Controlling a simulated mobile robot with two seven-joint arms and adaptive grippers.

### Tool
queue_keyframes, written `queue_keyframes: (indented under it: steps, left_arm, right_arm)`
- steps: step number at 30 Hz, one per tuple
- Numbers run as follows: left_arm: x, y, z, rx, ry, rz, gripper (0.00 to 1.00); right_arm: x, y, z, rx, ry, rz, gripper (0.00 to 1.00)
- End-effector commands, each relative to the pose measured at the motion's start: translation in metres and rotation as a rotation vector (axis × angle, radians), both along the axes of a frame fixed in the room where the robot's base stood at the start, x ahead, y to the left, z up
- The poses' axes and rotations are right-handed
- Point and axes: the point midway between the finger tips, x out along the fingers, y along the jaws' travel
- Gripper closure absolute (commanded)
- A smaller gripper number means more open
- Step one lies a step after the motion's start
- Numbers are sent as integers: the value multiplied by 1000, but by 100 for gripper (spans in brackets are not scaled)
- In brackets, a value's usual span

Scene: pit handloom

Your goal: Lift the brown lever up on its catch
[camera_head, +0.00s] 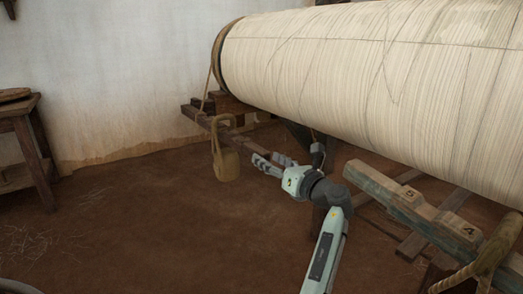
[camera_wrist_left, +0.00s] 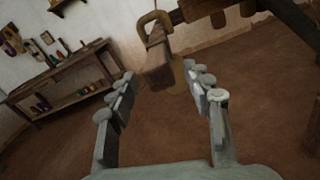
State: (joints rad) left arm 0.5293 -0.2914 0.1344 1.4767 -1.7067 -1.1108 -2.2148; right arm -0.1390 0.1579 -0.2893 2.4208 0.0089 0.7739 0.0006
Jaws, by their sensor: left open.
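The brown lever (camera_head: 243,143) is a wooden bar low beside the end of the big thread-wound roller (camera_head: 370,75). A tan weight (camera_head: 227,167) hangs near it on a rope loop. My left gripper (camera_head: 272,162) is open and empty, just right of the weight. In the left wrist view, the lever's blunt end (camera_wrist_left: 156,68) shows ahead, between the open fingers and apart from them, with the loop over it. The weight is partly hidden behind it. I cannot make out the catch. My right gripper is out of view.
A rope-wrapped piece (camera_head: 490,255) is at lower right. A wooden table (camera_head: 30,130) stands at the left wall. The earth floor between is clear.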

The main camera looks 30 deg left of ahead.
Motion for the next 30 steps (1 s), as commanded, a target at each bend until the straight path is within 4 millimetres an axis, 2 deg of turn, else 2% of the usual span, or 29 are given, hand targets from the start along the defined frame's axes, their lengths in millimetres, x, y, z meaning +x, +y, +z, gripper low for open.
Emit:
queue_keyframes:
  steps: [6, 12, 23, 30]
  left_arm:
    - [14, 35, -2, 1, -1, 3, 50]
    - [23, 56, -1, 1, 0, 1, 50]
    - [25, 61, 0, 0, 1, 0, 50]
    - [25, 61, 0, 0, 1, 0, 80]
  right_arm:
    - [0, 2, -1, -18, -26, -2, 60]
    - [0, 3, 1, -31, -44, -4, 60]
    - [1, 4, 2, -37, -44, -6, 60]
    - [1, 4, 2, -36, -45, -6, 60]
